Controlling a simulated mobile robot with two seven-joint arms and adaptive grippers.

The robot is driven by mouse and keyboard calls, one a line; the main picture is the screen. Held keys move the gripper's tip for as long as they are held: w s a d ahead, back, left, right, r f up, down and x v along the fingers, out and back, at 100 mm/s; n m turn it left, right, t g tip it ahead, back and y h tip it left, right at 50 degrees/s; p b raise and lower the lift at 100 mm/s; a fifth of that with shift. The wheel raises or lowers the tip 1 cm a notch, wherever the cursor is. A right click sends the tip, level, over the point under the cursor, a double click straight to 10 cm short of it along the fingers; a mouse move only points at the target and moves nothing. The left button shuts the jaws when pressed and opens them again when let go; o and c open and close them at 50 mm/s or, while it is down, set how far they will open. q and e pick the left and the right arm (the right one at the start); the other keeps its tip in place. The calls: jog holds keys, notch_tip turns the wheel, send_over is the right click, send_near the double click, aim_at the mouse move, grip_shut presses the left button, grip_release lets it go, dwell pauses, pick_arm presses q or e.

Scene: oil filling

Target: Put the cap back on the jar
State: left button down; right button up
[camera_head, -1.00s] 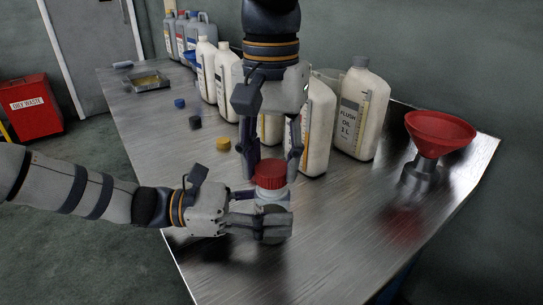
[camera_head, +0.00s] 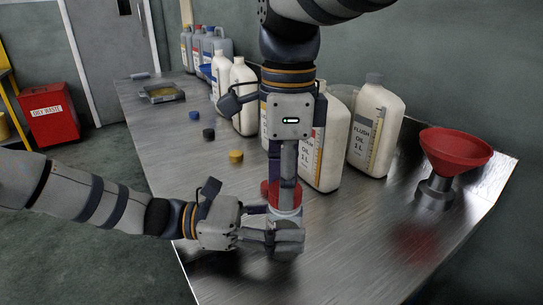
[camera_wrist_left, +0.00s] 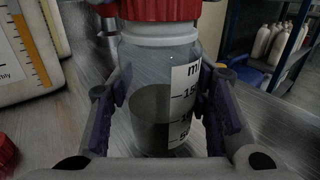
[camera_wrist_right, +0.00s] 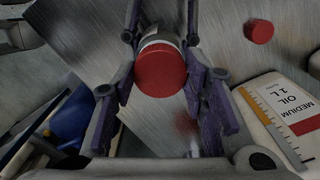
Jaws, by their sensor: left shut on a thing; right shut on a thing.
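The jar (camera_wrist_left: 150,110) is clear with a white neck, printed volume marks and dark liquid in its lower part. In the head view its pale upper part (camera_head: 291,213) shows above my left gripper (camera_head: 284,240), which is shut around the jar's body from the left. The red cap (camera_wrist_right: 160,70) sits on top of the jar's neck, and also shows in the left wrist view (camera_wrist_left: 160,9). My right gripper (camera_head: 286,190) points down from above, its fingers shut on the cap's sides. One finger hides part of the cap in the head view.
Several white oil bottles (camera_head: 376,130) stand behind the grippers. A red funnel (camera_head: 455,150) stands at right. Loose yellow (camera_head: 236,156), black (camera_head: 208,134) and blue (camera_head: 194,115) caps lie left. Another red cap (camera_wrist_right: 258,31) lies on the table.

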jog(key=o, duration=0.7)
jog(key=shift+a+r, duration=0.1)
jog(key=shift+r, duration=2.25)
jog(key=shift+n, duration=0.3)
jog(key=shift+c, duration=0.3)
